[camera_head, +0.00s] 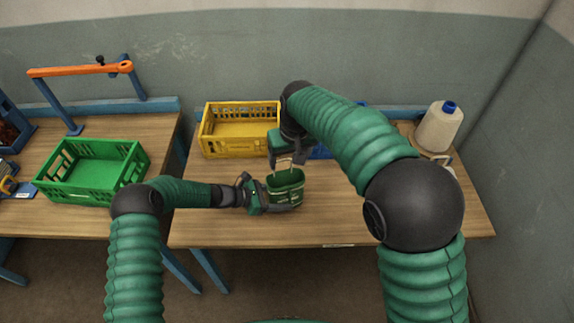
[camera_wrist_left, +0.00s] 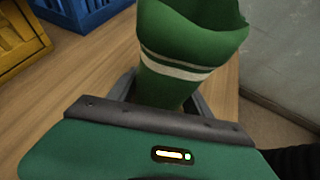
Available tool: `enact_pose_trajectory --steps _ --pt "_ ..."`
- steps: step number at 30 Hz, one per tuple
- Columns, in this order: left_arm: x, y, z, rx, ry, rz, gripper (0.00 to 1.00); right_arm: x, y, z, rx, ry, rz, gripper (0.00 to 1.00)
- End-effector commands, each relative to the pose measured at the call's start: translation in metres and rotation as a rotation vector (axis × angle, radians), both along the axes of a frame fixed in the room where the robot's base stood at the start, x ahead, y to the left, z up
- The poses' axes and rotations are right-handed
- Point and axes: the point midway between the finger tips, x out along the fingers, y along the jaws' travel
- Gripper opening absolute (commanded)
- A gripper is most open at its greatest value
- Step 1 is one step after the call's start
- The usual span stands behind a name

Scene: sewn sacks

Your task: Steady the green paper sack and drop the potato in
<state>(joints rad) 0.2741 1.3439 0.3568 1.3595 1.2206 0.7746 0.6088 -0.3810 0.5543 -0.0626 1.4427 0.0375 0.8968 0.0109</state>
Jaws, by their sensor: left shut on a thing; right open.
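The green paper sack (camera_head: 286,190) stands open-topped on the right-hand wooden table; pale stripes on its side show in the left wrist view (camera_wrist_left: 188,55). My left gripper (camera_head: 268,203) is shut on the sack's side, low and from the left; its fingers also show in the left wrist view (camera_wrist_left: 165,92). My right gripper (camera_head: 285,163) is open, pointing down just above and behind the sack's mouth. I see no potato in either view; the inside of the sack is too dark and small to make out.
A yellow crate (camera_head: 238,143) stands behind the sack, with a blue bin (camera_head: 320,152) partly hidden behind my right arm. A green crate (camera_head: 92,172) sits on the left table. The table front is clear.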

Motion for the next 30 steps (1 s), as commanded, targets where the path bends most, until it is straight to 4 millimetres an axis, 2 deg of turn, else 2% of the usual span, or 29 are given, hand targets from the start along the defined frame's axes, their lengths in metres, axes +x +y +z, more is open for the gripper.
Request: enact_pose_trajectory --steps 3,11,12,17,26,30 --pt "0.000 0.000 0.000 -0.001 0.000 0.000 0.42 -0.001 0.000 0.006 0.000 -0.001 0.000 0.71" --pt "0.000 0.000 0.000 0.000 0.000 0.000 0.42 -0.001 0.000 0.006 0.000 0.000 0.000 0.71" --pt "0.000 0.000 0.000 0.000 0.000 0.000 0.62 -0.001 0.000 0.006 0.000 0.000 0.000 0.71" --pt "0.000 0.000 0.000 0.000 0.000 0.000 0.83 -0.001 0.000 0.006 0.000 0.000 0.000 0.71" --pt "0.000 0.001 0.001 0.000 0.000 0.000 0.83 -0.001 0.000 0.005 0.000 0.000 0.000 0.71" --pt "-0.003 0.013 0.007 0.000 -0.001 0.003 0.83 -0.001 0.000 0.004 0.000 0.000 0.000 0.71"
